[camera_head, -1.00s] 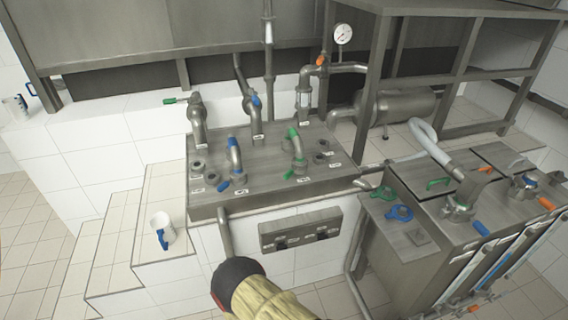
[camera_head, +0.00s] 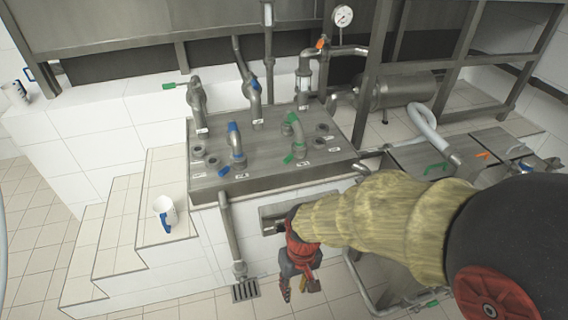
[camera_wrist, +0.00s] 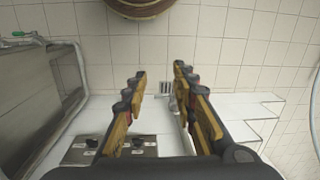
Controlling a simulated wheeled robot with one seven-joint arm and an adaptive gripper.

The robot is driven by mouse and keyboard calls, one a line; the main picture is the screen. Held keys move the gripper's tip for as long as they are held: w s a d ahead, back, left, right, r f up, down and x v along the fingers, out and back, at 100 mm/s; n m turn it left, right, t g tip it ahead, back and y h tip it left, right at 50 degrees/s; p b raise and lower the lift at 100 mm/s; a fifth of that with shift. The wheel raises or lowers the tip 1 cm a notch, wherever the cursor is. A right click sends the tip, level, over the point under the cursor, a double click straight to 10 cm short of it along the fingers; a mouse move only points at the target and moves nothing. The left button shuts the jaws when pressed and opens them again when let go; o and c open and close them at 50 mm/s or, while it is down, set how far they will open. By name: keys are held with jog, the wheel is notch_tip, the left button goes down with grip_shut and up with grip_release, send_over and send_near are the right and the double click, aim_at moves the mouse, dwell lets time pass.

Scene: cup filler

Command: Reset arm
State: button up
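My gripper (camera_head: 299,287) hangs in front of the metal pipe station in the head view, pointing down, with its yellow-sleeved arm reaching in from the right. In the wrist view its two fingers (camera_wrist: 160,93) stand wide apart with nothing between them. A floor drain and white tile show beyond the gap. The gripper touches nothing that I can see. The arm hides much of the front panel and part of the right-hand tank.
Another mug (camera_head: 15,92) stands at far left. The pipe station (camera_head: 270,180) has blue and green levers. A floor drain (camera_head: 245,290) lies below. The left floor is clear.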

jog(key=s+d+r+m+t, duration=0.1)
jog(key=d+r+t, duration=0.1)
jog(key=d+r, duration=0.3)
jog(key=s+d+r+m+t+p, duration=0.1)
jog(key=d+r, duration=0.4)
jog(key=r, duration=0.7)
jog(key=s+d+r+m+t+p, duration=0.1)
jog(key=s+d+r+m+t, duration=0.1)
jog(key=d+r, duration=0.4)
notch_tip(320, 180, up, 3)
jog(key=shift+s+f+t+h, duration=0.1)
jog(key=shift+s+t+h, duration=0.4)
jog(key=shift+t, duration=0.3)
jog(key=shift+o, duration=0.5)
jog(key=shift+d, duration=0.1)
